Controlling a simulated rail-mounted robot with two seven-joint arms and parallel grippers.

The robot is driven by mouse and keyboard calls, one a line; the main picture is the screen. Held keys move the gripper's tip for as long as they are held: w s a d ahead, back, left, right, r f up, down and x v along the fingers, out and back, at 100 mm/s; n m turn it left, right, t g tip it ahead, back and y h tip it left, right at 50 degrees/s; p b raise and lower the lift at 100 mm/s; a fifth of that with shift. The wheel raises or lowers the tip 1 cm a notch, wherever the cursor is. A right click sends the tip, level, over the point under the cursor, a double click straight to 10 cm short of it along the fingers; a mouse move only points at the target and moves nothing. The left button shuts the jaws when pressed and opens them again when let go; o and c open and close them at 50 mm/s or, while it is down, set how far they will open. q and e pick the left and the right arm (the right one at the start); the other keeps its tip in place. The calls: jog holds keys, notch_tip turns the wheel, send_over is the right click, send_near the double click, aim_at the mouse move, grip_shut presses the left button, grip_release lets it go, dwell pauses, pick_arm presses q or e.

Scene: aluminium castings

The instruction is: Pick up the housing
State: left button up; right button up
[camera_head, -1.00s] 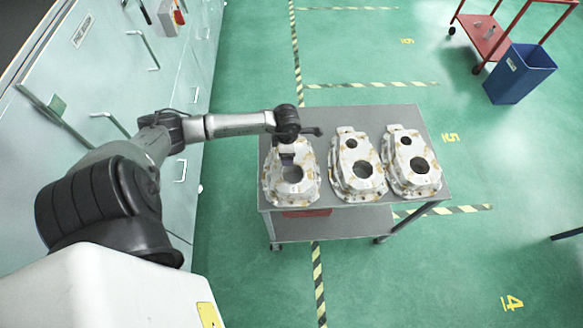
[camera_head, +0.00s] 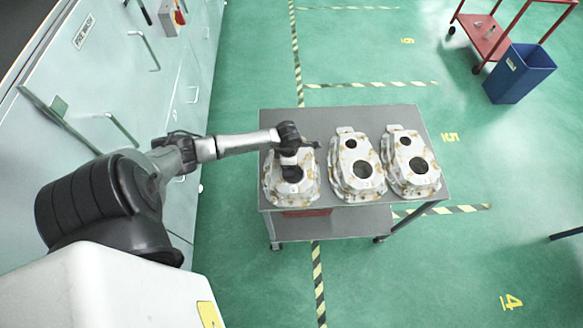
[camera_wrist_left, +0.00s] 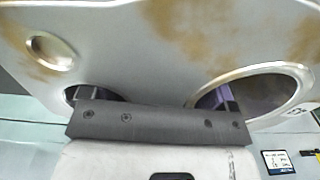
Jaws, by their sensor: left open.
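Three pale cast housings with brown stains stand in a row on a grey trolley. My left gripper (camera_head: 290,158) is down at the left housing (camera_head: 305,187). In the left wrist view, this housing (camera_wrist_left: 150,50) fills the top of the picture. The gripper (camera_wrist_left: 153,103) is open, with one finger at the smaller opening and the other at the large round opening, astride the web between them. The fingertips are hidden inside the openings, and I cannot tell whether they touch the metal. The middle housing (camera_head: 350,178) and the right housing (camera_head: 405,178) stand apart from the gripper.
The trolley top (camera_head: 375,115) is bare along its back edge. Pale cabinets (camera_head: 75,75) with handles line the left side. A blue bin (camera_head: 518,75) and a red cart (camera_head: 483,40) stand at the far right. The green floor around the trolley is mostly clear.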

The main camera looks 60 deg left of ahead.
pick_arm(q)
jog(key=shift+c, duration=0.5)
grip_shut()
jog(key=shift+r, duration=0.1)
dwell(0.3)
